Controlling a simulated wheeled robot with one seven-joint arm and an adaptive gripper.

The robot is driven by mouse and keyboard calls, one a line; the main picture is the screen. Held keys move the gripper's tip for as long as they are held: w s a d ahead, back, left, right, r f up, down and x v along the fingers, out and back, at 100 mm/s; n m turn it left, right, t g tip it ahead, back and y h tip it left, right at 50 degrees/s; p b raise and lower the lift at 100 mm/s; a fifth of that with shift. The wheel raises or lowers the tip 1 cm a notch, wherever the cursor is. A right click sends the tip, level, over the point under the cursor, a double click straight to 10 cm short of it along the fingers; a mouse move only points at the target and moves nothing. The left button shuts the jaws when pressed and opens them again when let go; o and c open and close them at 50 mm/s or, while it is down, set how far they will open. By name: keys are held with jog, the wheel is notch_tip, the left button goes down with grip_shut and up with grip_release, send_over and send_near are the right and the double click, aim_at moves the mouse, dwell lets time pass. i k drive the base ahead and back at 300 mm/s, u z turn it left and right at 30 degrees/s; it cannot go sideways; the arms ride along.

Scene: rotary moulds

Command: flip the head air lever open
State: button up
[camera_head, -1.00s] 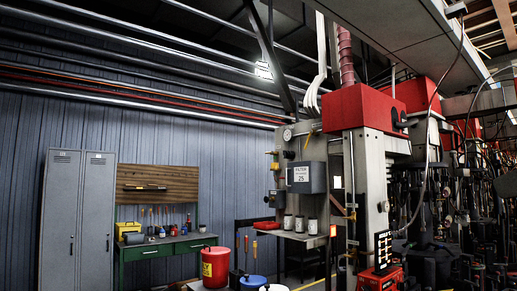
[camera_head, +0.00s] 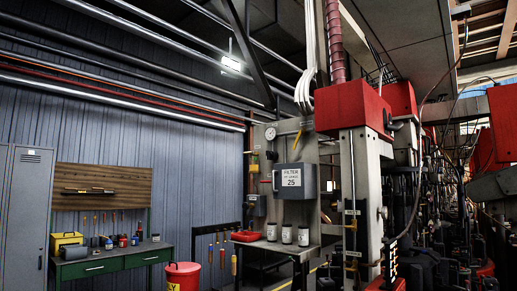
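I cannot make out a head air lever for certain in the head view. A grey control panel (camera_head: 287,153) stands at the middle, with a round gauge (camera_head: 270,133) at its top left. A grey box labelled "FILTER" and "25" (camera_head: 290,180) is mounted on it. Small valve-like fittings (camera_head: 254,162) sit at the panel's left edge; their detail is too small to tell a lever's position. The tall machine with a red head (camera_head: 345,108) and grey column (camera_head: 362,190) stands just right of the panel. My gripper is not in view.
A shelf (camera_head: 275,245) with several jars juts out below the panel. A red bin (camera_head: 183,277) stands at the lower middle-left. A green workbench (camera_head: 115,263) lines the left wall beside a grey locker (camera_head: 28,215). Dense dark machinery (camera_head: 440,220) fills the right.

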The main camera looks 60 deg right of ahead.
aim_at(301, 130)
jog(key=z, duration=0.3)
jog(key=i, duration=0.85)
jog(key=z, duration=0.7)
